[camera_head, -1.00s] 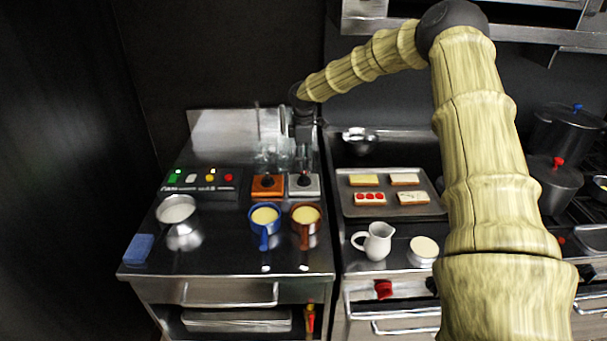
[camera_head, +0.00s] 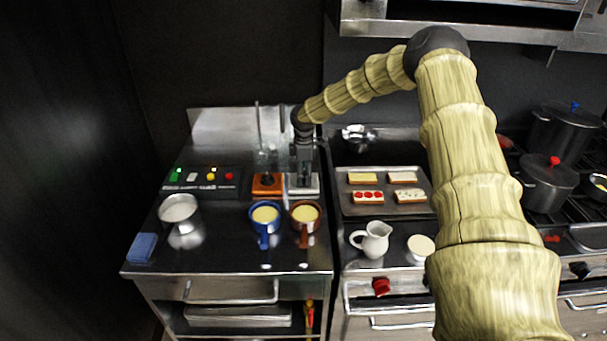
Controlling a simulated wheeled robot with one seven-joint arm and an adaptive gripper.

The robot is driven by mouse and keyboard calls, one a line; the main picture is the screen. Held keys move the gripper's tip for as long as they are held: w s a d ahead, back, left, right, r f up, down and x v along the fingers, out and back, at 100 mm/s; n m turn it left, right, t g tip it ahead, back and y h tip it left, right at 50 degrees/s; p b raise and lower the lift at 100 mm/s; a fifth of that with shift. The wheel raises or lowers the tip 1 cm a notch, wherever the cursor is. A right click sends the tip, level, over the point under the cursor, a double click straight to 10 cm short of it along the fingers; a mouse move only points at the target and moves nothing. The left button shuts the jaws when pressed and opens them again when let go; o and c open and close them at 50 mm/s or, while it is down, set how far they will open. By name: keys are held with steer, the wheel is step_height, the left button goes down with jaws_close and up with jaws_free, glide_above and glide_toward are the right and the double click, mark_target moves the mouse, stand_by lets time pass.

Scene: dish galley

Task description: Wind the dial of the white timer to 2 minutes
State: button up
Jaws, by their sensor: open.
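The white timer (camera_head: 313,191) sits on the steel counter, right of the orange timer (camera_head: 267,185) and behind the brown cup. My gripper (camera_head: 301,181) points down right over the white timer and is open. It hides most of the timer's top and its dial, so I cannot read the dial's setting. I cannot tell whether the fingers touch the dial.
A blue cup (camera_head: 265,219) and a brown cup (camera_head: 305,217) stand just in front of the timers. A button panel (camera_head: 202,181) is at the left. A tray (camera_head: 410,208) with bread slices and a white jug (camera_head: 374,240) are at the right.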

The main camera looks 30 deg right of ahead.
steer(key=shift+c, duration=0.4)
steer(key=c, duration=1)
steer(key=m+b, duration=0.1)
steer(key=m, duration=0.1)
steer(key=shift+w+m, duration=0.1)
steer(key=shift+m, duration=0.3)
steer(key=shift+r+m+b, duration=0.1)
steer(key=shift+m+b, duration=0.55)
steer(key=shift+m, duration=1.35)
